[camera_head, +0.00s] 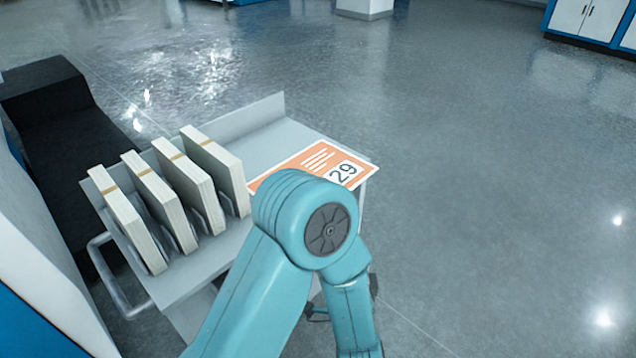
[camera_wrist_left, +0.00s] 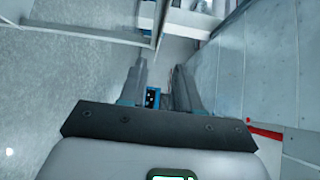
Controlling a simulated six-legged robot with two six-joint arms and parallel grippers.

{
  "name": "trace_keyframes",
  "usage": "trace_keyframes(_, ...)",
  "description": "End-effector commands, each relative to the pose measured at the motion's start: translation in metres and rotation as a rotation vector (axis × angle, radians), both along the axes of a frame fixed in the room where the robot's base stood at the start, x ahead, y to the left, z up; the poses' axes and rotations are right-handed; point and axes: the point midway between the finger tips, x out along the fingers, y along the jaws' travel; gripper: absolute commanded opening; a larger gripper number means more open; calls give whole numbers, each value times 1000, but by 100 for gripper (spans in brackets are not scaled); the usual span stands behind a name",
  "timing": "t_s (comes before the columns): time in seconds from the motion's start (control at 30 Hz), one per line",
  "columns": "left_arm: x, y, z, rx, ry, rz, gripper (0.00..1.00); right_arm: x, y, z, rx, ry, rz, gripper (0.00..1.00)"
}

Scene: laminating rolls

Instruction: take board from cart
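In the head view a grey cart (camera_head: 262,143) holds several thick cream boards, standing on edge and leaning side by side in a rack. The rightmost board (camera_head: 215,168) is nearest the orange card; the leftmost board (camera_head: 128,219) is nearest the cart's handle. A teal arm of mine bends in front of the cart's near right part and hides some of it. No gripper fingers show clearly there. In the left wrist view my left gripper (camera_wrist_left: 160,70) has its two fingers apart, with no board between them. My right gripper does not show.
An orange card marked 29 (camera_head: 318,158) lies at the cart's right end. A bar handle (camera_head: 118,285) is at its left. A black block-like thing (camera_head: 65,140) stands behind left. Open floor (camera_head: 480,180) lies right. A pale panelled surface (camera_wrist_left: 255,70) fills the wrist view's right side.

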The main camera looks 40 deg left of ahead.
Motion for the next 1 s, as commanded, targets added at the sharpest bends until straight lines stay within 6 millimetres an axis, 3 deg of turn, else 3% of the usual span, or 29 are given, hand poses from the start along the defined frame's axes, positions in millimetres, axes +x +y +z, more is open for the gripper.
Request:
trace_keyframes(0.17,16,14,-2,-3,-5,2,32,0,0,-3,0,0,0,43)
trace_keyframes(0.5,75,63,-1,-2,-4,-3,32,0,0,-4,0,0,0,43)
trace_keyframes(0.77,93,78,0,0,-3,-7,32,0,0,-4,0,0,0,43)
trace_keyframes(1.0,119,104,2,-2,-3,-7,32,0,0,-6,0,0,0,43)
